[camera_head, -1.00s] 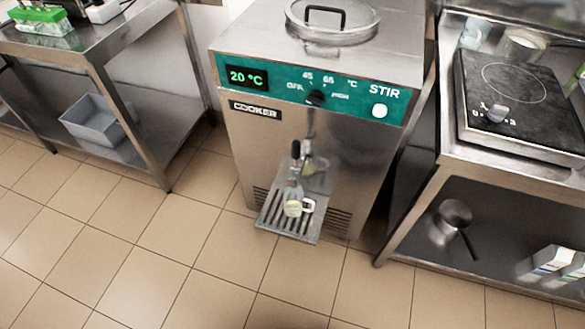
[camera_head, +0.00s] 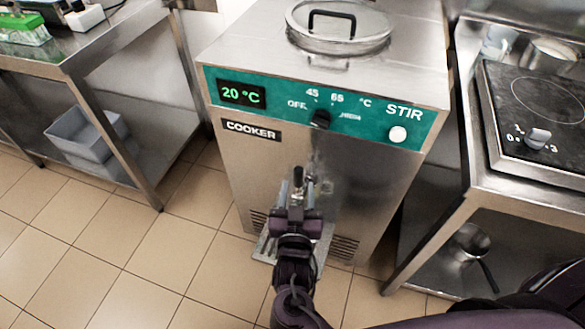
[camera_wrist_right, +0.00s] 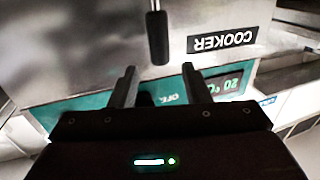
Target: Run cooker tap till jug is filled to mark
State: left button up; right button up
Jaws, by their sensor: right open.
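The steel cooker (camera_head: 290,140) stands in the middle of the head view, its display reading 20 °C. Its tap has a black lever (camera_head: 298,177), which points up on the front; in the right wrist view the lever (camera_wrist_right: 158,38) hangs from the top of the picture. My right gripper (camera_head: 299,190) is open and empty in front of the tap. In the right wrist view its fingertips (camera_wrist_right: 159,70) are spread either side of the lever's line, with the lever's end just beyond them. My right arm hides the jug and its mark. My left gripper is out of view.
A slotted drip tray (camera_head: 262,247) shows partly beside my arm. A steel table with a hob (camera_head: 545,105) stands right, with a pan (camera_head: 470,243) on its shelf. A steel table at left holds a grey bin (camera_head: 82,138) below. The tiled floor at left is clear.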

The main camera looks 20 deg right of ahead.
aim_at(298, 176)
jog(key=x, duration=0.6)
jog(key=shift+w, duration=0.1)
jog(key=shift+f, duration=0.1)
grip_shut()
